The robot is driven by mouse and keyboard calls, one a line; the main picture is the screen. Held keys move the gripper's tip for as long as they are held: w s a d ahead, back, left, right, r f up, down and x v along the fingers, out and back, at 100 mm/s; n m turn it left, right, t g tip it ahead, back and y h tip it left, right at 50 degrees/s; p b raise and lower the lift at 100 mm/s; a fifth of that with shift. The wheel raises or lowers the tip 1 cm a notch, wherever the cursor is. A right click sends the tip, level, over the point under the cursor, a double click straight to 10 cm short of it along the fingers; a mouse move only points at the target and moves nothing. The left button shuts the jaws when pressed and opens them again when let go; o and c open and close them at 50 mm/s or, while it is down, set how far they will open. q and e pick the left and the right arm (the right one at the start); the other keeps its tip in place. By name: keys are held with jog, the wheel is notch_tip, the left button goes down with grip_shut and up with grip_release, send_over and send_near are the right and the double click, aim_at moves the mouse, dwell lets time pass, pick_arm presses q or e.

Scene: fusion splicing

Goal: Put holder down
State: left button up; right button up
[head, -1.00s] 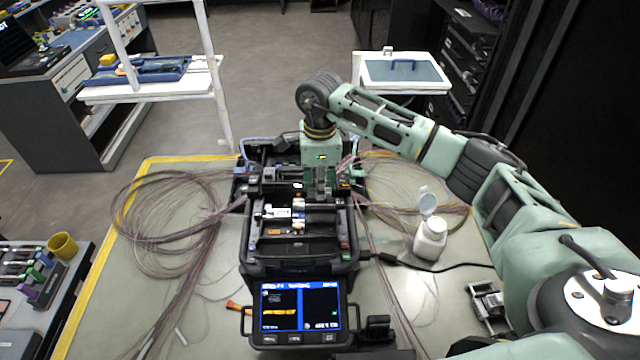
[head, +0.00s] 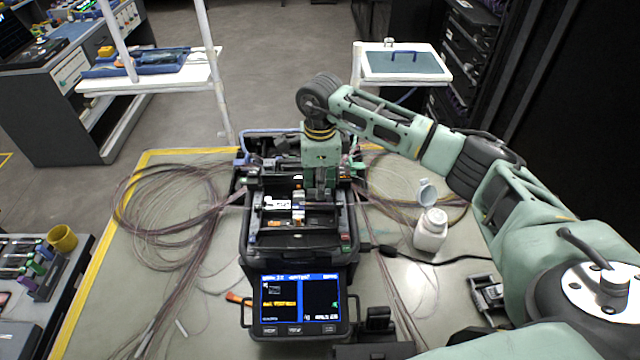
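My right gripper (head: 320,192) points down over the right part of the black fusion splicer (head: 298,240) on the table. Its fingers are small and dark against the splicer, so I cannot tell whether they are open or shut. A holder cannot be made out clearly at the fingertips; my gripper hides that spot. A small white part (head: 278,203) sits in the splicer's working area, left of the gripper. The splicer's screen (head: 298,304) is lit at the front. My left gripper is not in view.
Coiled fibres (head: 160,215) lie on the table (head: 215,320) left of the splicer, with more on the right. A white bottle with its cap open (head: 431,232) stands to the right. A black cable (head: 440,262) runs from the splicer. A yellow cup (head: 62,239) stands on the left side bench.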

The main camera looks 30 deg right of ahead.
jog(key=shift+o, duration=1.2)
jog(key=shift+r+p, duration=0.7)
jog(key=shift+w+r+b, duration=0.1)
jog(key=shift+r+b, duration=0.2)
jog(key=shift+b, duration=0.1)
notch_tip(320, 180, up, 11)
jog(key=b, duration=0.4)
jog(key=shift+r, duration=0.15)
